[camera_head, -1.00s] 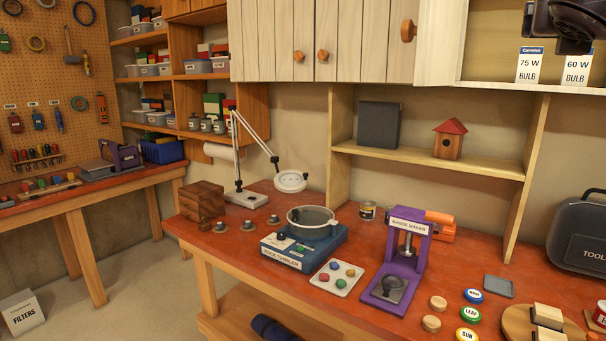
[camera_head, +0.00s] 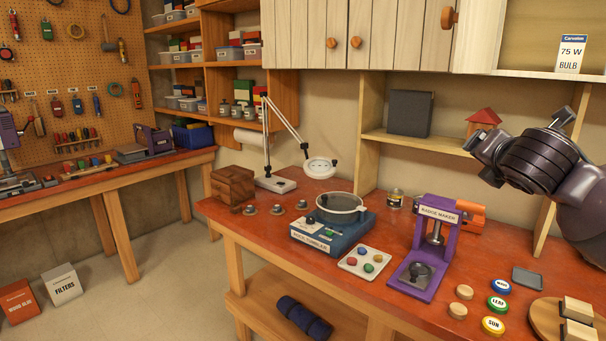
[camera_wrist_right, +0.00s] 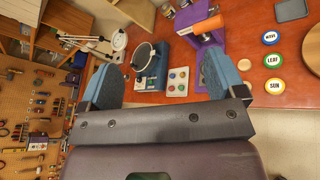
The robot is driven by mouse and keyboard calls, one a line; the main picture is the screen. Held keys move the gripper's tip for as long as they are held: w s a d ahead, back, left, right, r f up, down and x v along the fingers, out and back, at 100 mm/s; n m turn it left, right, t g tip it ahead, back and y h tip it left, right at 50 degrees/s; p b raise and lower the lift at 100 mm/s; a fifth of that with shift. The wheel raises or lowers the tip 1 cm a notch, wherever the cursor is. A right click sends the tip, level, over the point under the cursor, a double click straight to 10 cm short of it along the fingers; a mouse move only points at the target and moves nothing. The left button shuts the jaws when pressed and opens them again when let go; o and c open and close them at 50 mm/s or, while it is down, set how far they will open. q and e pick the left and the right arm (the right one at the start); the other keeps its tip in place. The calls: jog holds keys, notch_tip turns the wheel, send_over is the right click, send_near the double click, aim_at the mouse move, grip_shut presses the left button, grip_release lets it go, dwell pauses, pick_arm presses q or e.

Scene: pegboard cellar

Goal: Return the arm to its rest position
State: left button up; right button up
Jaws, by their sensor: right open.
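My right gripper (camera_wrist_right: 162,82) shows in the right wrist view with its two blue-padded fingers spread wide and nothing between them. It is in the air, with the red bench top seen beyond the fingers. In the head view a dark part of my right arm (camera_head: 530,160) is at the right, in front of the shelf and partly hiding the birdhouse (camera_head: 483,118). I cannot make out the fingers there. My left gripper is in neither view.
The bench (camera_head: 370,290) holds a blue rock tumbler (camera_head: 330,240), a tray of coloured stones (camera_head: 364,261), a purple badge maker (camera_head: 432,235), several badges and a round wooden board (camera_head: 545,318). A magnifier lamp (camera_head: 320,167) stands behind. Boxes (camera_head: 62,285) are on the floor at left.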

jog(key=s+a+f+m+g+y, duration=0.1)
jog(key=s+a+f+m+y, duration=0.15)
jog(key=f, duration=0.85)
jog(key=s+a+f+m+y, duration=0.15)
jog(key=f+m, duration=0.25)
jog(key=f, duration=0.7)
jog(key=s+a+f+m+g+y, duration=0.1)
jog(key=s+a+f+m, duration=0.2)
jog(key=f, duration=0.8)
jog(key=s+f+m, duration=1.5)
jog(key=s+f, duration=0.4)
jog(key=s, duration=0.3)
jog(key=shift+a+h, duration=0.3)
jog(key=shift+a, duration=0.1)
jog(key=shift+s+f, duration=0.1)
jog(key=shift+c, duration=0.5)
